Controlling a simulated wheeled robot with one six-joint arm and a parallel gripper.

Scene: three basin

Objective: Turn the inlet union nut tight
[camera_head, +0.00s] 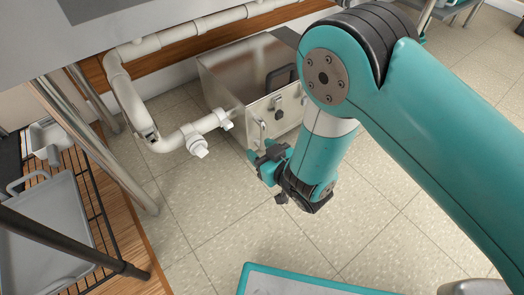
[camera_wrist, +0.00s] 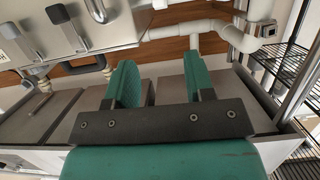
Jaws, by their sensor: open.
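A white inlet pipe runs down and along to a steel box (camera_head: 225,80) on the floor. Near the box is a white ribbed collar, which looks like the inlet union nut (camera_head: 225,118). A white fitting with a cap (camera_head: 198,146) hangs off the pipe to its left. My gripper (camera_head: 264,160) is in front of the box, right of and below the nut and apart from it. In the wrist view my gripper (camera_wrist: 160,78) has its two teal fingers spread, with nothing held between them. I cannot pick out the nut in the wrist view.
A wire rack with a grey tray (camera_head: 45,235) stands at the left, beside a steel leg (camera_head: 95,145). A teal-edged panel (camera_head: 300,280) is at the bottom. Tiled floor (camera_head: 225,215) is clear in the middle.

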